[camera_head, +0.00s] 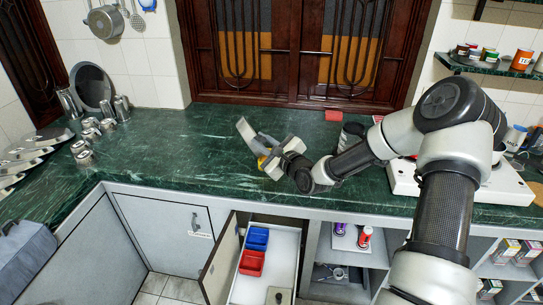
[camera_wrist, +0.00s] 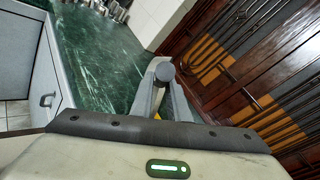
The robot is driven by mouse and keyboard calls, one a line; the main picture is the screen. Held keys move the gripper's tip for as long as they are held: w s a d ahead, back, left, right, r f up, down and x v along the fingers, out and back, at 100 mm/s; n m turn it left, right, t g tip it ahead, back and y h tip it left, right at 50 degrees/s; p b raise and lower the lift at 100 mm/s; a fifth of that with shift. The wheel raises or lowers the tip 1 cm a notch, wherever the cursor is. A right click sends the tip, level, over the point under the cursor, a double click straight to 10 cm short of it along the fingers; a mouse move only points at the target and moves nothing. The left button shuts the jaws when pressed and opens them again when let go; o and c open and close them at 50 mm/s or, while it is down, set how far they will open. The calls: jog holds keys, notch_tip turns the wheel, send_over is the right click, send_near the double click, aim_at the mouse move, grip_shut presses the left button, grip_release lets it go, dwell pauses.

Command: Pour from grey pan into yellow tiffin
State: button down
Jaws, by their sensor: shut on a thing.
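My gripper (camera_head: 266,143) is shut on the grey pan (camera_head: 245,129), above the green counter in the head view. The pan is steeply tilted and seen nearly edge-on, so its inside and contents are hidden. In the wrist view, a round dark grey end (camera_wrist: 165,72), apparently the pan's handle, sits between the fingers. A bit of yellow, apparently the yellow tiffin (camera_head: 262,162), shows just below and behind my gripper. Most of it is hidden, and I cannot tell whether the pan touches it.
The green marble counter (camera_head: 160,150) is clear to the left of my gripper. Steel cups and a round plate (camera_head: 91,86) stand in the left corner. A drawer with a blue bin (camera_head: 257,238) and a red bin (camera_head: 251,263) is open below. A white stove stands right, behind my arm.

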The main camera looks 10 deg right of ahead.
jog(key=shift+w+d+f+m, duration=0.1)
jog(key=shift+w+d+m, duration=0.1)
jog(key=shift+d+m, duration=0.4)
dwell(0.3)
jog(key=shift+s+a+r+n, duration=0.2)
jog(key=shift+a+r+n, duration=0.35)
jog(key=shift+a, duration=0.2)
jog(key=s+a+f+n+h+b, duration=0.3)
jog(key=a+f+n+b, duration=0.7)
jog(key=a+f+b, duration=0.5)
jog(key=shift+a+f+h+b, duration=0.2)
jog(key=shift+h+b, duration=0.2)
jog(key=shift+b, duration=0.7)
jog(key=shift+s, duration=0.1)
jog(key=shift+s, duration=0.1)
